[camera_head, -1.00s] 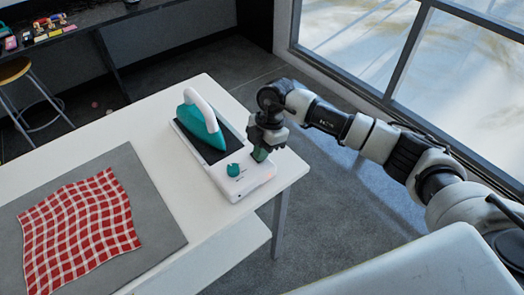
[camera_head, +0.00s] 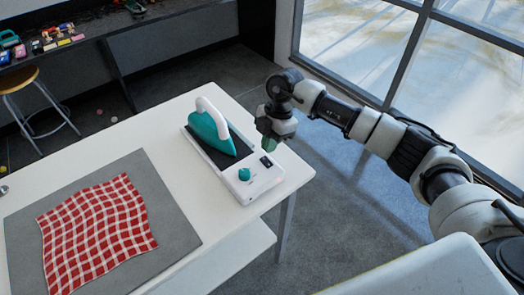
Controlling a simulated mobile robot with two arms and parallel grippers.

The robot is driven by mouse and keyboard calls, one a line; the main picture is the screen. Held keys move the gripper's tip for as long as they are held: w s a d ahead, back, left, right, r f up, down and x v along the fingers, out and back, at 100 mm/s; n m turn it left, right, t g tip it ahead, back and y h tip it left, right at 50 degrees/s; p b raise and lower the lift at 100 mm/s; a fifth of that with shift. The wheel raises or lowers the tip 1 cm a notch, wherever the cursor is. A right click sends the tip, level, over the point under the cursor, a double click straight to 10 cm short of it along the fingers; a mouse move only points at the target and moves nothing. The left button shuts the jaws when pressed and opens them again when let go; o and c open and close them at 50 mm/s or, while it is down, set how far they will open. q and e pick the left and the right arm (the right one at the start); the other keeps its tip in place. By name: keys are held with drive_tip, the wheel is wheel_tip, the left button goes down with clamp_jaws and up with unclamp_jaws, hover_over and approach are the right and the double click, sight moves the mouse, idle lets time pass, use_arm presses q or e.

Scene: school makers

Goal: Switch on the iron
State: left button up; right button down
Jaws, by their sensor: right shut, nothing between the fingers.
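The teal iron (camera_head: 212,133) with a white handle rests on the dark plate of a white base unit (camera_head: 247,190) on the table. The unit's front end carries a teal knob (camera_head: 244,174) and a small black switch (camera_head: 266,161). I cannot tell which position the switch is in. My right gripper (camera_head: 268,146) is shut and empty, with greenish fingertips. It points down just behind the switch in the picture and looks apart from it. My left gripper is out of view.
A red checked cloth (camera_head: 97,230) lies on a grey mat (camera_head: 180,241) at the table's left. The white table (camera_head: 163,133) is bare around the base unit. A stool (camera_head: 22,78) and a dark bench with small items stand at the back left. Windows are at the right.

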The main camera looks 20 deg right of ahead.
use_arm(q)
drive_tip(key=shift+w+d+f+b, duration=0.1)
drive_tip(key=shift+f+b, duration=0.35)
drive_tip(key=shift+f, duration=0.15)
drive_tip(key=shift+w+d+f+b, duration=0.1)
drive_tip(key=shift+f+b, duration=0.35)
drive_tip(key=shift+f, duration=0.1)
use_arm(e)
drive_tip(key=s+d+v, duration=0.1)
drive_tip(key=v, duration=0.7)
drive_tip(key=shift+s+d+r, duration=0.2)
drive_tip(key=shift+s+r, duration=0.05)
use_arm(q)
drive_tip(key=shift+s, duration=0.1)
use_arm(e)
drive_tip(key=shift+s, duration=0.1)
